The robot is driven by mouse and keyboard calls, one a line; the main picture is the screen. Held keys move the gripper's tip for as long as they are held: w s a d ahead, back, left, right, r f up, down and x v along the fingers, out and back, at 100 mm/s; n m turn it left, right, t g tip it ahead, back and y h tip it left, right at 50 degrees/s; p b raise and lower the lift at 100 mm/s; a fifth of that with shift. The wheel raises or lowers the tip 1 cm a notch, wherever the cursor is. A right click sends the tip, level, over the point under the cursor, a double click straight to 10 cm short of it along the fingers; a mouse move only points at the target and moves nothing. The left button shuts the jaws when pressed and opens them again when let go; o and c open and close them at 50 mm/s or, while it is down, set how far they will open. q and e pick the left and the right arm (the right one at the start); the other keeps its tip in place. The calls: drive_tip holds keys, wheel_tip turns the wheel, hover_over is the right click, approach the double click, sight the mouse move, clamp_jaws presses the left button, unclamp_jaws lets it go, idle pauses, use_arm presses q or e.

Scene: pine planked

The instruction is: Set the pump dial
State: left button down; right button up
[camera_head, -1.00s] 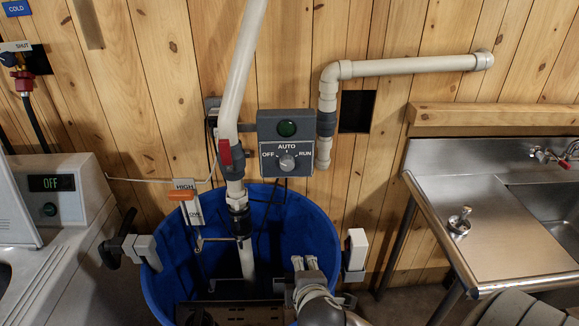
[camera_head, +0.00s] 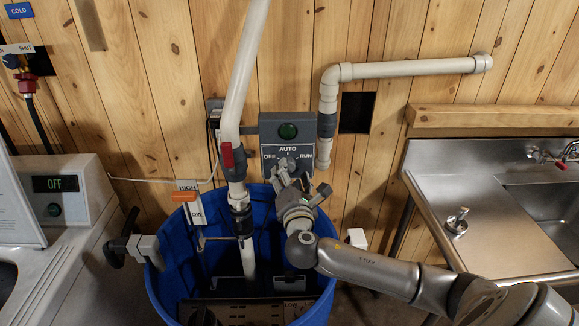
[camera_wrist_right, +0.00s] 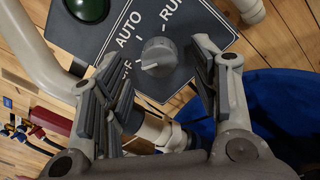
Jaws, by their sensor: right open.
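The grey pump control box (camera_head: 270,130) is on the plank wall, with a green button (camera_head: 288,131) above the labels OFF, AUTO and RUN. My right gripper (camera_head: 288,168) is open in front of the box and hides most of the dial in the head view. In the right wrist view the round grey dial (camera_wrist_right: 158,57) lies ahead of and between the spread fingers, with no finger seen touching it. A white mark on the dial sits at its lower left, roughly on the OFF side. My left gripper is not in view.
A blue bin (camera_head: 160,285) stands below the box, with a white pipe (camera_head: 243,80) with a red-handled valve rising from it. Another white pipe (camera_head: 410,68) runs right of the box. A steel sink counter (camera_head: 440,200) is at right, a white machine (camera_head: 85,190) at left.

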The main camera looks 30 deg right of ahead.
drive_tip(key=shift+x, duration=1.35)
